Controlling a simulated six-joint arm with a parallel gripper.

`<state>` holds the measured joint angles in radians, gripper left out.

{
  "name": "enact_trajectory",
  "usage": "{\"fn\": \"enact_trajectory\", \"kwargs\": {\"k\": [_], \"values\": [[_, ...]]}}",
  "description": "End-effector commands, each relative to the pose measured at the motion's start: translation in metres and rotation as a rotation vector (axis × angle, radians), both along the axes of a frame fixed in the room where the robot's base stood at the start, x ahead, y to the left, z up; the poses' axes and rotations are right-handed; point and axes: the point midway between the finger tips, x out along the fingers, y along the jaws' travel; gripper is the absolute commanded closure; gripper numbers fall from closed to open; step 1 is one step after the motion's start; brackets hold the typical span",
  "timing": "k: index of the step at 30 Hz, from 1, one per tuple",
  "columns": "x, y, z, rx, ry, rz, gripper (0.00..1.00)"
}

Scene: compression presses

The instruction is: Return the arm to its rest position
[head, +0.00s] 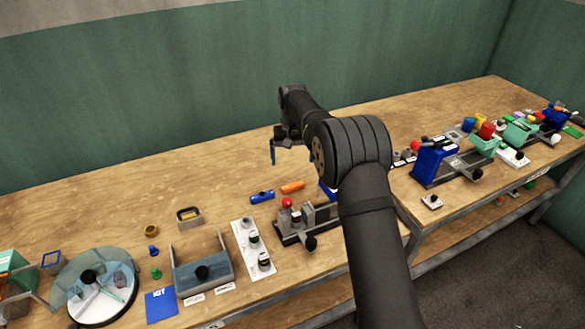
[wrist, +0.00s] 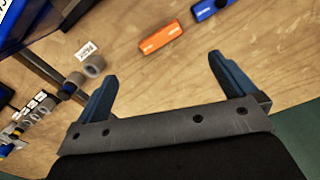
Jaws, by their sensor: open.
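My gripper (wrist: 168,88) is open and empty in the wrist view, its two blue fingers spread wide above the wooden bench (wrist: 160,75). In the head view my gripper (head: 278,150) hangs above the bench, toward the back wall. My arm rises from the lower right and bends at a large joint, with the forearm reaching toward the wall. An orange block (head: 292,187) and a blue block (head: 262,197) lie on the bench below and apart from the gripper. The orange block (wrist: 160,37) and blue block (wrist: 212,8) also show in the wrist view.
A grey press with a red knob (head: 287,203) stands near my arm, partly hidden by it. A blue press (head: 434,163) stands to the right. A round tray (head: 75,310) and grey holder (head: 203,270) stand at the left. The bench near the wall is clear.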

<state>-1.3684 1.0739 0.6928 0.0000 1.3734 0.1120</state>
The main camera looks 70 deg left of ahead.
Motion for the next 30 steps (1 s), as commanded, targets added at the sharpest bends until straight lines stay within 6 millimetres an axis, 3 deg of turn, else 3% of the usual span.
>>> {"fn": "enact_trajectory", "kwargs": {"k": [6, 17, 23, 30], "values": [[0.0, -0.001, 0.011, -0.002, 0.001, 0.0, 0.0], [0.0, -0.001, 0.008, -0.002, 0.001, 0.0, 0.0], [0.0, -0.001, -0.016, -0.004, 0.001, 0.0, 0.0], [0.0, -0.001, -0.065, -0.005, 0.001, 0.0, 0.0]]}}
